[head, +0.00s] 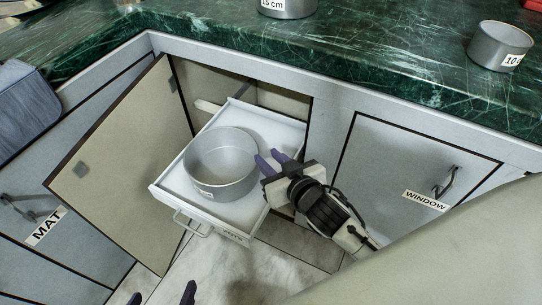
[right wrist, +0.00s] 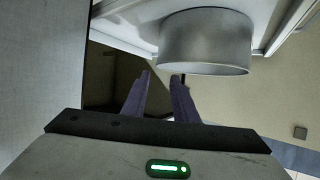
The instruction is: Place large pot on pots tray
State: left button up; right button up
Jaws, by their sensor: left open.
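The large grey metal pot (head: 221,165) stands upright on the white pots tray (head: 286,134), which is pulled out of an open cabinet. A small label on the pot is too small to read. The pot also shows in the right wrist view (right wrist: 205,45), above and beyond the fingertips. My right gripper (head: 268,156) is beside the pot's right side; its purple fingers are apart with nothing between them. Whether a fingertip touches the pot I cannot tell. My left gripper (head: 163,289) is open and empty at the bottom edge, low in front of the tray; only its fingertips show.
A 15 cm pot (head: 288,8) and a 10 cm pot (head: 499,48) stand on the green marble counter (head: 400,50). The open cabinet door (head: 125,165) stands left of the tray. A closed WINDOW door (head: 410,165) is at right, a MAT panel (head: 40,215) at left.

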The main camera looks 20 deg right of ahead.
jog(key=s+a+f+n+g+y, duration=0.1)
jog(key=s+a+f+g, duration=0.1)
jog(key=s, duration=0.7)
jog(key=s+a+f+g+y, duration=0.2)
jog(key=s+a+f, duration=0.2)
jog(key=s, duration=0.5)
jog(key=shift+f+n, duration=0.4)
jog(key=shift+f, duration=0.15)
jog(key=shift+a, duration=0.1)
